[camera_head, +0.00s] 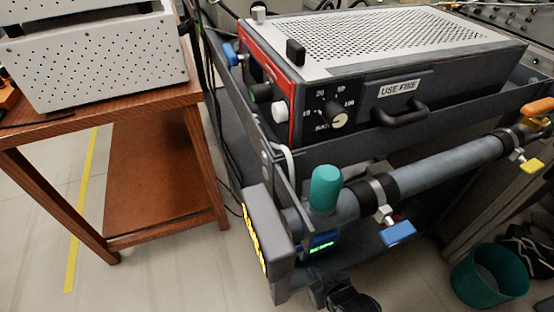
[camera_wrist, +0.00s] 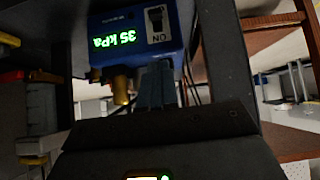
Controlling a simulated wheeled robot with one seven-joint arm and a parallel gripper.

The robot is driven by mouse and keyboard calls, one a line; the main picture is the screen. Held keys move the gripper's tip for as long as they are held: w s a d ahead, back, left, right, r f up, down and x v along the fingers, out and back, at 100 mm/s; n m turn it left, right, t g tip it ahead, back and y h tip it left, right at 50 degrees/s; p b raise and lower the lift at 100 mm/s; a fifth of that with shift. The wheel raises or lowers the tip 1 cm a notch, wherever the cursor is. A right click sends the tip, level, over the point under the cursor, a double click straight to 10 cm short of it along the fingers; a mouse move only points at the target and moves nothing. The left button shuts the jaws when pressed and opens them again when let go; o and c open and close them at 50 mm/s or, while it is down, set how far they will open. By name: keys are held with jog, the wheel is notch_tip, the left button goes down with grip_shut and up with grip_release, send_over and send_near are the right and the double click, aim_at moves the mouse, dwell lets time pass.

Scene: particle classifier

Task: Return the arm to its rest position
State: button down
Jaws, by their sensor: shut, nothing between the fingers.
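My gripper (camera_head: 340,294) shows as a dark shape at the bottom edge of the head view, just below the blue gauge box (camera_head: 320,243). In the wrist view its blue-grey fingers (camera_wrist: 156,84) are together and empty. They point at the blue box (camera_wrist: 135,40), just under its switch (camera_wrist: 157,24). The box's green display reads 35 kPa, turned over in this view. I cannot tell whether the fingertips touch the box. Most of my arm is out of the head view.
A grey pipe (camera_head: 445,160) with a teal cap (camera_head: 325,188) and a blue valve handle (camera_head: 398,233) runs along the cart's front. A red-and-grey instrument (camera_head: 435,77) sits on the cart. A wooden table (camera_head: 160,170) stands left, a teal bin (camera_head: 488,277) right. Open floor lies lower left.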

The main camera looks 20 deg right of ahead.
jog(key=s+r+t, duration=0.4)
jog(key=s+r, duration=1.7)
jog(key=s, duration=0.1)
jog(key=s+r+t+p, duration=0.1)
jog(key=s+r+p, duration=0.1)
jog(key=r+p, duration=0.6)
jog(key=s+r+p, duration=0.2)
jog(key=r+p, duration=0.6)
jog(key=r, duration=1.2)
jog(key=shift+r+t, duration=0.2)
jog(key=shift+t, duration=0.2)
jog(key=c, duration=1.8)
grip_release()
jog(key=shift+d, duration=0.1)
